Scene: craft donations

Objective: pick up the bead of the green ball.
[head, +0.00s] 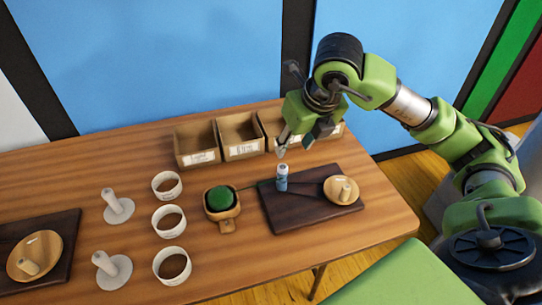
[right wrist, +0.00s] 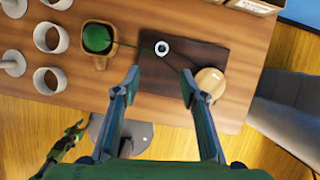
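The green ball (head: 220,198) of yarn sits in a small wooden bowl with a handle (head: 228,227); it also shows in the right wrist view (right wrist: 97,38). A thin green strand runs right from it onto the dark board (head: 290,212), towards the blue-and-white cylinder (head: 282,180). I cannot make out a bead for certain on the strand. My right gripper (head: 295,147) is open and empty above the table's back, in front of the boxes; its spread fingers show in the right wrist view (right wrist: 160,80). What seems to be my left gripper (right wrist: 76,130) is small at lower left.
Several cardboard boxes (head: 241,151) line the table's back edge. White cups (head: 168,220) and white spindles (head: 118,208) stand left of the bowl. A wooden plate (head: 335,184) with a small peg lies on the dark board. Another board (head: 62,262) is at far left.

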